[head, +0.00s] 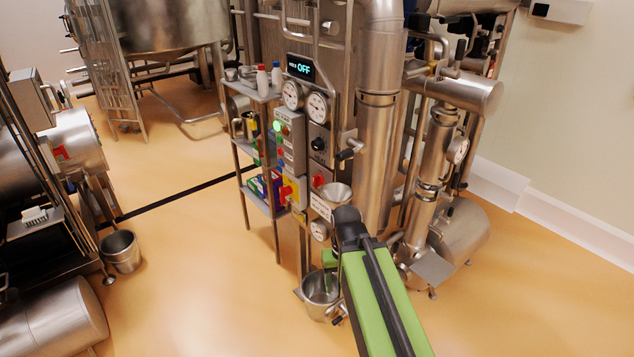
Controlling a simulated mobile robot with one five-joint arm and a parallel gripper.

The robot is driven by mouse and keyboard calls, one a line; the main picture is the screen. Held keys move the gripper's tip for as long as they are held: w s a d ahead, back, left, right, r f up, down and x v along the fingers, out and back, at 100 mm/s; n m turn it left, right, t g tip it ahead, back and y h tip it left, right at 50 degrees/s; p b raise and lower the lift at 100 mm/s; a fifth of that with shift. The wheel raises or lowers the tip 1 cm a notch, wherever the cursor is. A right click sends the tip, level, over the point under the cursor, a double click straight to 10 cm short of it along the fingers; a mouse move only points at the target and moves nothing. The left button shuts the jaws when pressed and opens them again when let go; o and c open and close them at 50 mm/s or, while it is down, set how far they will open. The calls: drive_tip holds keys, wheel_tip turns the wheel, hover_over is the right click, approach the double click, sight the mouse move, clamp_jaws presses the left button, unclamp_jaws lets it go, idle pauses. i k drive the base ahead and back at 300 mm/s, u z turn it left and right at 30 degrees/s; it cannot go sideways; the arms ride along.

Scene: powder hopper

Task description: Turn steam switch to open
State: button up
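The control panel stands at the middle of the head view. It carries a black rotary knob (318,145), a red knob (319,181) below it, and a red handle on a yellow plate (287,191) to the left. I cannot read which of these is the steam switch. A display (300,67) above reads OFF in its larger letters. My green arm reaches up from the lower right, and its dark joint is just below and right of the panel. I cannot make out my gripper's fingers; they seem hidden behind the arm.
Two round gauges (304,100) sit under the display. A shelf rack (258,95) with bottles stands left of the panel, and a thick steel pipe (376,150) right.

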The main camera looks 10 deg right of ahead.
sight(317, 180)
drive_tip(key=u, duration=0.45)
drive_tip(key=k, duration=1.3)
drive_tip(key=u, duration=0.3)
drive_tip(key=i, duration=1.85)
drive_tip(key=u, duration=0.85)
